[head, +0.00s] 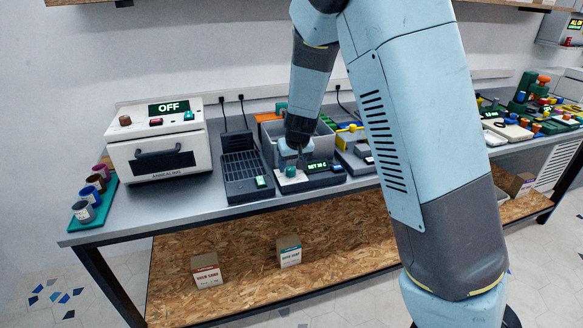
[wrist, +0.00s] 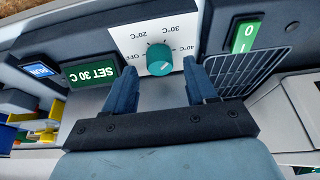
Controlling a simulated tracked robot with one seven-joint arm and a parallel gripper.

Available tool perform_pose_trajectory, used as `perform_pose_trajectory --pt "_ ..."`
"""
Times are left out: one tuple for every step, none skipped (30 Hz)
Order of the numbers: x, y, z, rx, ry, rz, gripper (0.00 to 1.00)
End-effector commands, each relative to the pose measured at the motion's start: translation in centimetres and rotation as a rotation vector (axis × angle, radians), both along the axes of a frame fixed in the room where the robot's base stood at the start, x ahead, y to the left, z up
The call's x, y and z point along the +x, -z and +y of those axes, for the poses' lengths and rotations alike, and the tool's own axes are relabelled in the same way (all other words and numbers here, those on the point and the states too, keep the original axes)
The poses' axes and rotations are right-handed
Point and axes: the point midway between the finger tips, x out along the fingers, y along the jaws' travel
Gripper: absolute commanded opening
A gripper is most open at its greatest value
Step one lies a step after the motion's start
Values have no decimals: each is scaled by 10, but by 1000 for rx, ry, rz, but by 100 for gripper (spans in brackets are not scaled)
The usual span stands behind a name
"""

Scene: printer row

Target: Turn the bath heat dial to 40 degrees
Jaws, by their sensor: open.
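The heat dial is a round teal knob (wrist: 159,60) on a white plate (wrist: 122,38) marked OFF, 20, 30 and 40 °C, upside down in the wrist view. A green display (wrist: 92,74) beside it reads SET 30 C. The dial (head: 291,172) also shows in the head view, on the front of the grey bath (head: 268,152). My gripper (wrist: 160,72) is open, one finger on each side of the dial in the wrist view. I cannot tell whether either finger touches it. In the head view my gripper (head: 299,158) is just above and behind the dial, its fingertips partly hidden.
A blue-lit RUN display (wrist: 40,70) and a green rocker switch (wrist: 245,36) flank the dial panel. A dark rack unit (head: 244,170) stands left of the bath, a white oven (head: 160,145) reading OFF farther left. A grey device (head: 357,160) stands close on the right.

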Motion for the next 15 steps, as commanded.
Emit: perform_pose_trajectory --pt "2 5 0 -1 0 1 57" --pt "3 8 0 -1 0 1 57" --pt "4 10 1 -1 1 0 57" --pt "5 12 1 -1 0 0 57" --pt "5 14 1 -1 -1 0 57" --pt "6 15 1 -1 -1 0 57" --pt "6 16 2 -1 -1 0 57" --pt "6 16 2 0 0 0 57" --pt "6 17 2 0 0 0 57" --pt "6 17 2 0 0 0 57" --pt "6 17 2 0 0 0 57" --pt "6 17 2 0 -1 0 57" --pt "6 17 2 0 -1 0 57" --pt "6 17 2 0 -1 0 57" --pt "6 17 2 0 -1 0 57"
